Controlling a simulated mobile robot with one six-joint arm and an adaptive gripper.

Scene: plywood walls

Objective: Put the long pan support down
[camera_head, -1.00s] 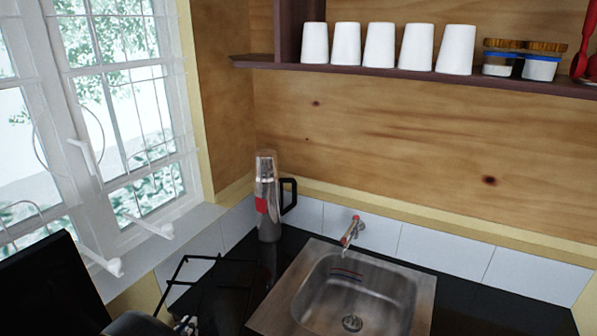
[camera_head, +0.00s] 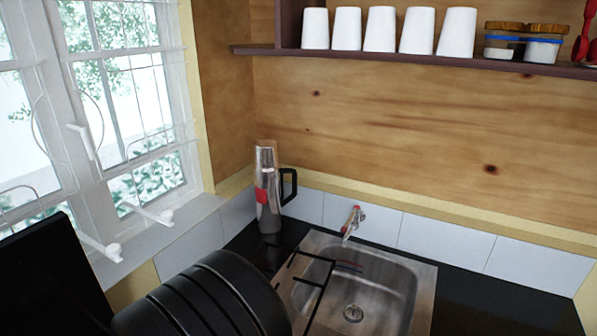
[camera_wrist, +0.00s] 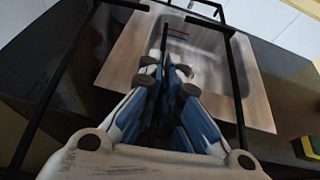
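The long pan support (camera_head: 322,286), a thin black bar frame, shows in the head view over the left part of the sink (camera_head: 424,300). In the wrist view its side bar (camera_wrist: 236,92) runs down the right, and a middle bar passes between the fingers of my gripper (camera_wrist: 172,75). My gripper is shut on that bar, and the frame appears held above the sink and counter. In the head view my dark arm hides the gripper and the near part of the support. Whether the support touches anything below cannot be told.
A steel flask (camera_head: 267,190) with a black handle stands at the back left of the sink, near the tap (camera_head: 352,222). A yellow and green sponge (camera_wrist: 308,147) lies on the black counter right of the sink. Dark counter right of the sink (camera_head: 480,305) looks mostly clear.

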